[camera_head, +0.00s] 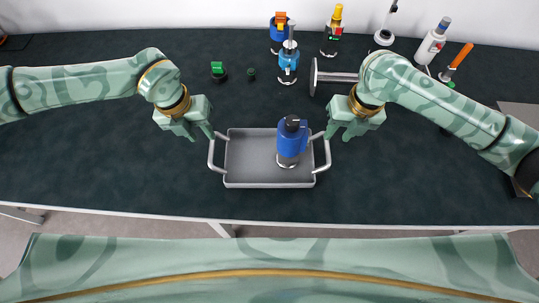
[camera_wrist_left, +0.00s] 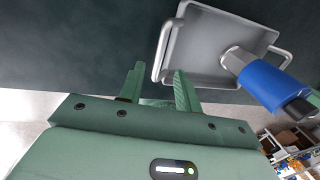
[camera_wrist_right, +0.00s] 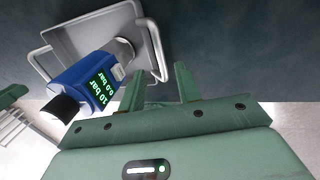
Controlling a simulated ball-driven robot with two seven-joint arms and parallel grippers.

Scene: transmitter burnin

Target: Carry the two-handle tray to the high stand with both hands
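The grey two-handle tray (camera_head: 250,182) lies flat on the dark table with a handle at each side. A blue transmitter (camera_head: 291,138) with a black cap stands in its right half. My left gripper (camera_head: 199,133) is open above the left handle (camera_head: 211,152); in the left wrist view the handle (camera_wrist_left: 163,50) lies just beyond the fingertips. My right gripper (camera_head: 341,133) is open by the right handle (camera_head: 327,153); in the right wrist view this handle (camera_wrist_right: 157,48) is just beyond its fingers. Neither gripper visibly holds a handle. I cannot clearly identify the high stand.
A metal disc with a rod (camera_head: 314,77) lies behind my right gripper. Several instruments, including a blue one (camera_head: 288,66), stand along the back. A green-topped knob (camera_head: 218,69) is at the back left. A grey surface (camera_head: 522,112) shows at the right edge. The table's front-left is clear.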

